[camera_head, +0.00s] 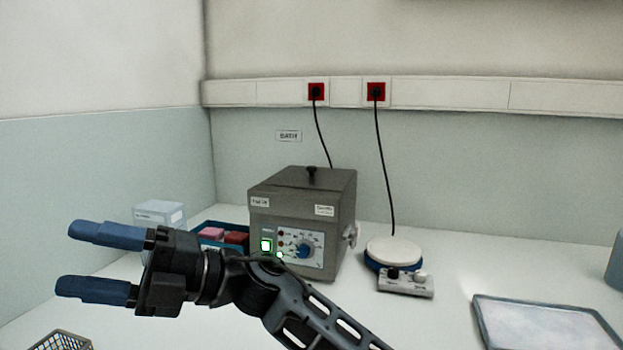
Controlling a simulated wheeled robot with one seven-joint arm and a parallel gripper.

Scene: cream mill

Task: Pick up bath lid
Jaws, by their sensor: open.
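The bath (302,222) is a grey box with a control panel, a dial and lit green switch, standing on the white bench below a "BATH" label on the wall. Its lid (303,178) is a grey flat top with a small black knob (311,171) in the middle, and it sits closed on the bath. My gripper (88,262) is at the left, in front of and to the left of the bath, pointing left. Its two blue fingers are apart with nothing between them. My arm hides part of the bath's lower front.
A blue tray (209,225) with pink and red items and a pale box (158,213) stand left of the bath. A round white-topped stirrer (393,252) stands right of it. A shallow tray (545,328) lies front right, a wire basket (62,341) front left. Power cords hang behind.

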